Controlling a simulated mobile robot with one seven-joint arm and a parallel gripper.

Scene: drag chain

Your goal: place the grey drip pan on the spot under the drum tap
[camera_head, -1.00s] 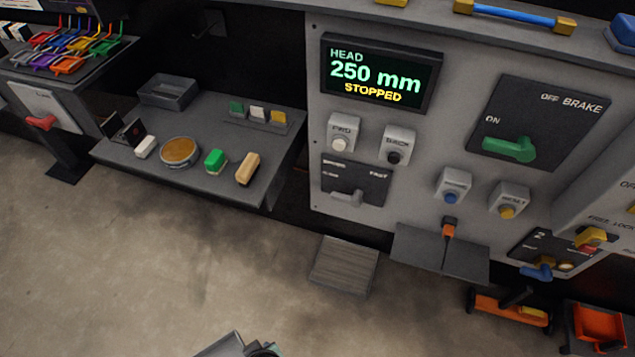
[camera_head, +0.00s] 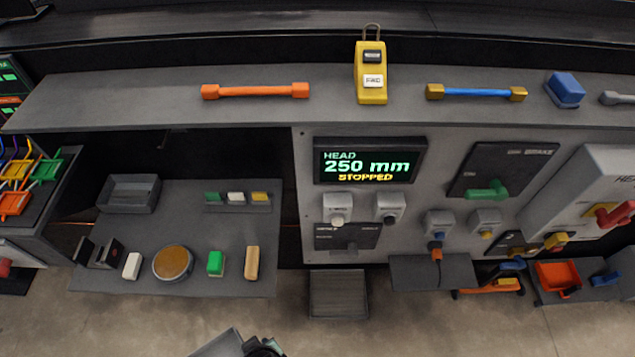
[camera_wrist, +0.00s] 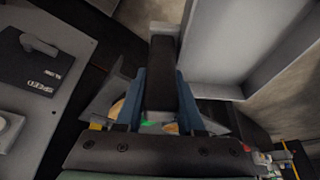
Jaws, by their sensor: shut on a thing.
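My gripper (camera_wrist: 161,85) is shut on a dark bar-like part between its two blue fingers in the wrist view. A large grey walled thing, which looks like the grey drip pan (camera_wrist: 235,45), joins that part and fills the upper right of the view. In the head view only a grey corner of the pan (camera_head: 222,343) shows at the bottom edge, beside part of my gripper. I cannot make out a drum, a tap or the spot under it in either view.
A bench (camera_head: 225,220) at left holds a grey open tray (camera_head: 130,193), a round brown-topped dish (camera_head: 173,263) and small blocks. A control panel (camera_head: 310,210) stands centre right, with a slatted grey step (camera_head: 338,293) below. Bare floor (camera_head: 90,325) lies in front.

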